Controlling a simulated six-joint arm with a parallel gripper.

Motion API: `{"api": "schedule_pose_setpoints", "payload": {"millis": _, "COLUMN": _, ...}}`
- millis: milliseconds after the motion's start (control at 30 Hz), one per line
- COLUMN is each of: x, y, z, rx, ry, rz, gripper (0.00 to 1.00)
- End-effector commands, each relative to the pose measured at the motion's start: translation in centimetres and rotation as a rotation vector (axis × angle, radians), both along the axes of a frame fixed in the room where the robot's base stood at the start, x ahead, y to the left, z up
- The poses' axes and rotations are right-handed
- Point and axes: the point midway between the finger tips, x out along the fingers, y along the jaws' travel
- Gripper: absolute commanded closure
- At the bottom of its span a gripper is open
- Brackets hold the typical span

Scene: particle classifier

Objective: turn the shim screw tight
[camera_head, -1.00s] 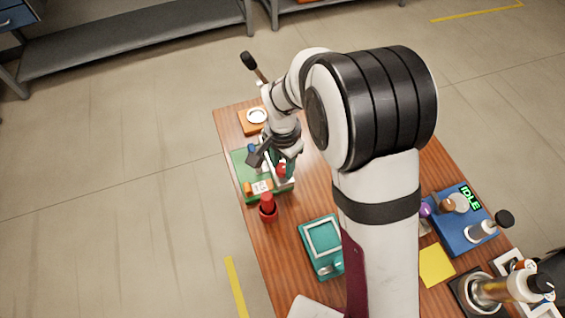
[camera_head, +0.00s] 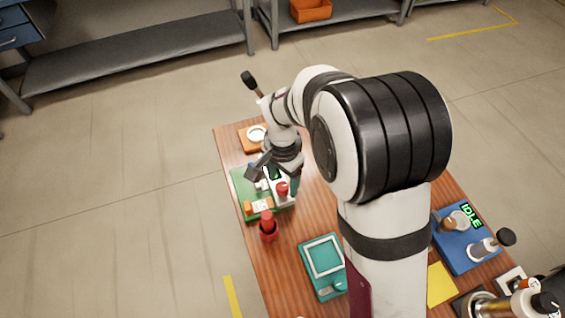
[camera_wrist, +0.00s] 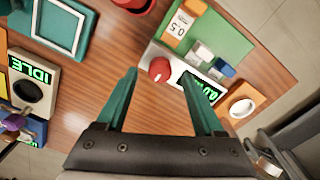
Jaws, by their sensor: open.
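A red knob (camera_wrist: 160,70), which looks to be the shim screw, stands on a white unit (camera_wrist: 153,54) with a lit green display (camera_wrist: 201,87). The display is partly covered by a finger. In the head view the knob (camera_head: 282,188) shows beside my gripper (camera_head: 273,178). In the wrist view my gripper (camera_wrist: 158,76) is open, with its teal fingers apart and nothing held. The knob shows between and just beyond the fingertips. I cannot tell how far above it they are.
A green board (camera_wrist: 222,40) with a "0.5" card (camera_wrist: 179,25) and small blocks adjoins the unit. A red cup (camera_head: 269,233) is near it.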

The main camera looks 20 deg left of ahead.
Motion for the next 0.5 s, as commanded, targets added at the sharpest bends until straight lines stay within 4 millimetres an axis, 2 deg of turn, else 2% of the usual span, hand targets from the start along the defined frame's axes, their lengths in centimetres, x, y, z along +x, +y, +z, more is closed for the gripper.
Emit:
{"api": "schedule_pose_setpoints", "payload": {"millis": 300, "x": 0.1, "y": 0.1, "z": 9.9, "rx": 0.005, "ry": -0.005, "rz": -0.001, "gripper": 0.31}}
{"api": "schedule_pose_setpoints", "payload": {"millis": 400, "x": 0.1, "y": 0.1, "z": 12.1, "rx": 0.004, "ry": -0.004, "rz": -0.001, "gripper": 0.31}}
{"api": "schedule_pose_setpoints", "payload": {"millis": 500, "x": 0.0, "y": 0.0, "z": 13.4, "rx": 0.003, "ry": -0.002, "rz": -0.001, "gripper": 0.31}}
